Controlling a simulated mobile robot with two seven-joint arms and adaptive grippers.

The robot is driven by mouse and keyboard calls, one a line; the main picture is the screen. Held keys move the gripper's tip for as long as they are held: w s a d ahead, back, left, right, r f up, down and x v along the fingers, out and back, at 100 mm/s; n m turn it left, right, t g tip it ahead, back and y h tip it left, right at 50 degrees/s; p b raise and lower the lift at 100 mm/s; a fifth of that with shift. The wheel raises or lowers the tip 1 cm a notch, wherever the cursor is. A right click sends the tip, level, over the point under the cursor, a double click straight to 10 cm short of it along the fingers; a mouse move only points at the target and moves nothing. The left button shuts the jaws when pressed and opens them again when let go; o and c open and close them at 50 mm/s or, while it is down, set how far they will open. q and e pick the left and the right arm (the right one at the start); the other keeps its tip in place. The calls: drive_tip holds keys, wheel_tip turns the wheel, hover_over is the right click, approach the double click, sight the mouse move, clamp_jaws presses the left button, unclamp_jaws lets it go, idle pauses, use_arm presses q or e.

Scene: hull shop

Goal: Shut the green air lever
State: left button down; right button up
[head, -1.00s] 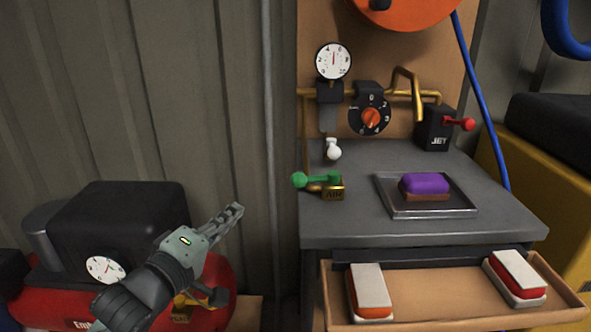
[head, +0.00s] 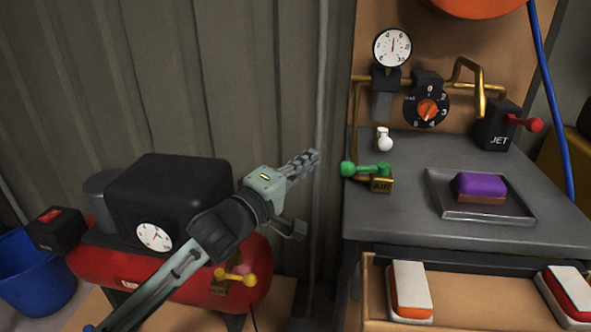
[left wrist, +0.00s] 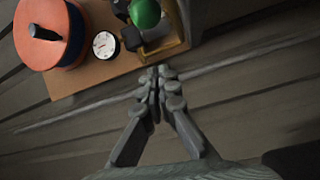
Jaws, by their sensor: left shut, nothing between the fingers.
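The green air lever (head: 365,169) sits on a brass block marked AIR (head: 381,186) at the left front of the grey bench. Its handle lies crosswise, with the round knob pointing left over the bench edge. In the left wrist view the green knob (left wrist: 145,13) shows at the top, beyond the fingertips. My left gripper (head: 314,156) is shut and empty, just left of the knob and apart from it in the picture. Its closed fingers (left wrist: 160,75) also show in the left wrist view. My right gripper is out of view.
A white-knobbed valve (head: 384,141), gauge (head: 392,47) and orange dial (head: 427,110) stand behind the lever. A tray (head: 485,211) holds a purple-topped block. An open drawer (head: 480,305) juts out below. A red compressor (head: 110,266) stands left, beneath my left arm.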

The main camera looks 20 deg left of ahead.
sight(361, 169)
use_arm(q)
drive_tip(key=d, duration=0.4)
drive_tip(key=shift+w+f, duration=0.3)
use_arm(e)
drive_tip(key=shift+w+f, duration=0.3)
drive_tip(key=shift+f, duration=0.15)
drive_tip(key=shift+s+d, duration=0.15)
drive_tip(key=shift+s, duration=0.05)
use_arm(q)
drive_tip(key=shift+s+y, duration=0.15)
drive_tip(key=shift+y, duration=0.15)
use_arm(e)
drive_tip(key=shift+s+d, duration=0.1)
use_arm(q)
drive_tip(key=shift+s+d+n+y, duration=0.1)
drive_tip(key=shift+d+n+y, duration=0.05)
drive_tip(key=shift+n+y, duration=0.15)
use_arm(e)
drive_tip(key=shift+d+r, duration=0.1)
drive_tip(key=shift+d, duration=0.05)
